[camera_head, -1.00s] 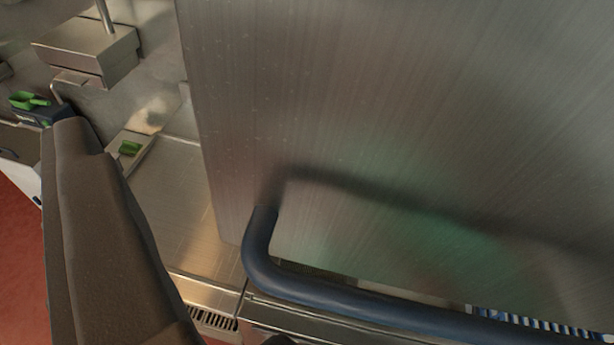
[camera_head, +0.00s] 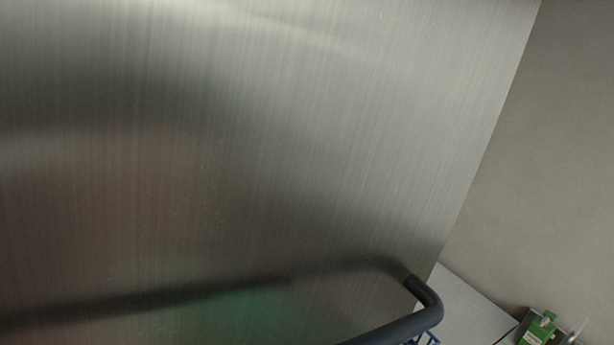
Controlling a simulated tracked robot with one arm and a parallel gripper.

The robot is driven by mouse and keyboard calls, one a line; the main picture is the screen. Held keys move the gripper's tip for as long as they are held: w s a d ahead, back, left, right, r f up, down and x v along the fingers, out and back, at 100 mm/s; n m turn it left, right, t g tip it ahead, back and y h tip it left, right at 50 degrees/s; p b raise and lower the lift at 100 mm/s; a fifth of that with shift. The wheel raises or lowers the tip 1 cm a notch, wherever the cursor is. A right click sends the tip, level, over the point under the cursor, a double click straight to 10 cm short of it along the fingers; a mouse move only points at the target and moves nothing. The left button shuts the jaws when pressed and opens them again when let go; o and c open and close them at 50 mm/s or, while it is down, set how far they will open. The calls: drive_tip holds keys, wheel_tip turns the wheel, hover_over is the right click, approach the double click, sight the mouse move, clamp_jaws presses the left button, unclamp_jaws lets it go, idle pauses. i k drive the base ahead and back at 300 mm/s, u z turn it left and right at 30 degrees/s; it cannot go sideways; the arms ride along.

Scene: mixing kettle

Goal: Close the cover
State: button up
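The cover (camera_head: 270,150) is a large brushed steel panel that fills most of the view and stands raised. Its right edge slants down from the top right. A dark bar handle (camera_head: 425,300) is fixed near its lower edge. The handle's right bend shows at the lower right, and the rest runs out of the bottom of the view. A dark reflection of the handle lies across the panel. My gripper is not in the view, so its fingers and any contact with the handle are hidden. The kettle itself cannot be made out.
A plain grey wall (camera_head: 560,120) stands to the right of the cover. A pale counter surface (camera_head: 472,310) lies below it, with a green object (camera_head: 540,328) at the bottom right corner.

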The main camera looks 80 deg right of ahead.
sight(173, 171)
drive_tip(key=z, duration=0.05)
drive_tip(key=k, duration=0.25)
drive_tip(key=z, duration=1.35)
drive_tip(key=k, duration=1.15)
drive_tip(key=u, duration=0.25)
drive_tip(key=i, duration=1)
drive_tip(key=u, duration=0.05)
